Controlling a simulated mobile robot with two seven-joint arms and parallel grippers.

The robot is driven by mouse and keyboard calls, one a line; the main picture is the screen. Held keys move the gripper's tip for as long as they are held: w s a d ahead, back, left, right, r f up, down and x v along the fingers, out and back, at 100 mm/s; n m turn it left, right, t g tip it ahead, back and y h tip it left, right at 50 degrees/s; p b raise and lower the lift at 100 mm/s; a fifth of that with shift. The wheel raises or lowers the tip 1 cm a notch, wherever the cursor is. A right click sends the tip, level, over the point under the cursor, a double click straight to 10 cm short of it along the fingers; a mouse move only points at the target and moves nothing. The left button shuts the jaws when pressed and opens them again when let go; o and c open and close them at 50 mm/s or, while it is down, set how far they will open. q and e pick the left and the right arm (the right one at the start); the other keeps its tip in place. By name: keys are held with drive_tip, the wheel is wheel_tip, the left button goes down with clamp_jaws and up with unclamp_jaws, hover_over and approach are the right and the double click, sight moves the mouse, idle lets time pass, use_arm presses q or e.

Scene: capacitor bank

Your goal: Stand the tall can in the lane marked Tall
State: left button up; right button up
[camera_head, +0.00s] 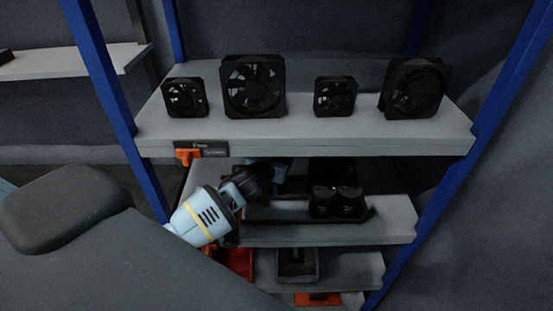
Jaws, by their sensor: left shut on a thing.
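My left gripper (262,178) reaches in from the left between the top shelf and the shelf below. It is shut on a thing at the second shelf. That thing is mostly hidden by the dark gripper and the shadow under the top shelf; it seems to be the tall can, but its outline is not clear. Two short, dark, round cans (336,200) stand side by side on a dark tray (366,214) to the right of the gripper. No lane marked Tall can be read in this view. My right gripper is not in view.
Several black fans (254,86) stand on the top shelf (300,132), which overhangs the gripper. An orange clip and label (190,154) hang on its front edge. Blue posts (105,70) flank the rack. Lower down are a red bin (235,262) and a grey bin (297,264).

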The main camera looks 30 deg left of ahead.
use_arm(q)
drive_tip(key=shift+w+r, duration=0.1)
drive_tip(key=shift+r, duration=0.1)
drive_tip(key=shift+f, duration=0.1)
drive_tip(key=o, duration=1.6)
drive_tip(key=shift+f, duration=0.15)
drive_tip(key=v, duration=1.2)
